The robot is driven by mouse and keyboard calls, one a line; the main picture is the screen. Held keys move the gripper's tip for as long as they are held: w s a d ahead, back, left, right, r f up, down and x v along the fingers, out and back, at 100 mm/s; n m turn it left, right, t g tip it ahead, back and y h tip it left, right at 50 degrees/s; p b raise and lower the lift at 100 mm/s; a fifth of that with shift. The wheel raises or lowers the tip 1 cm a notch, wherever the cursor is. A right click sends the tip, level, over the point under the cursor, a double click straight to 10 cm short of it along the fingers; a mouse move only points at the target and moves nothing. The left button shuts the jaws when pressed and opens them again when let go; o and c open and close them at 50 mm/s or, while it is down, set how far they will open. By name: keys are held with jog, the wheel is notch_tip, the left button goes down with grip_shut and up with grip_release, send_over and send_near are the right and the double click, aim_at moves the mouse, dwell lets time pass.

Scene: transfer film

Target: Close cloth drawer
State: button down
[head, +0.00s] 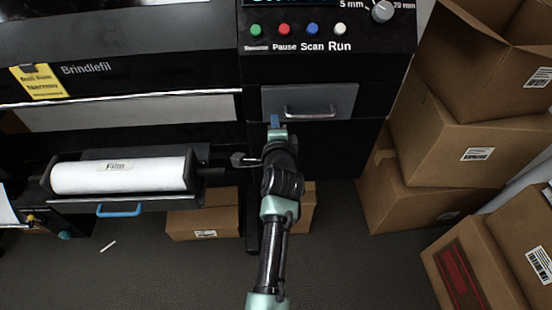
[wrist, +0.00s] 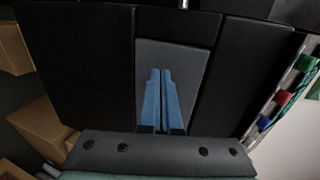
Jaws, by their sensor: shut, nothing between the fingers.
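The drawer with a grey front (head: 340,98) and a silver bar handle sits in the black cabinet under the control panel in the head view. Its front looks close to flush with the cabinet, but I cannot tell whether a small gap remains. My gripper (head: 275,122) is at the lower left corner of this front, left of the handle, and is empty. In the wrist view its blue fingers (wrist: 160,72) are pressed together and point toward a grey panel (wrist: 188,62) in a black face. Whether the fingertips touch it is unclear.
A white film roll (head: 120,178) lies in an open holder with a blue handle (head: 119,210) at left. Cardboard boxes (head: 465,135) are stacked at right, and more stand under the machine. Buttons and a knob (head: 382,11) are above the drawer. Bare floor (head: 360,265) lies in front.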

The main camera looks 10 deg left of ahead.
jog(key=v, duration=1)
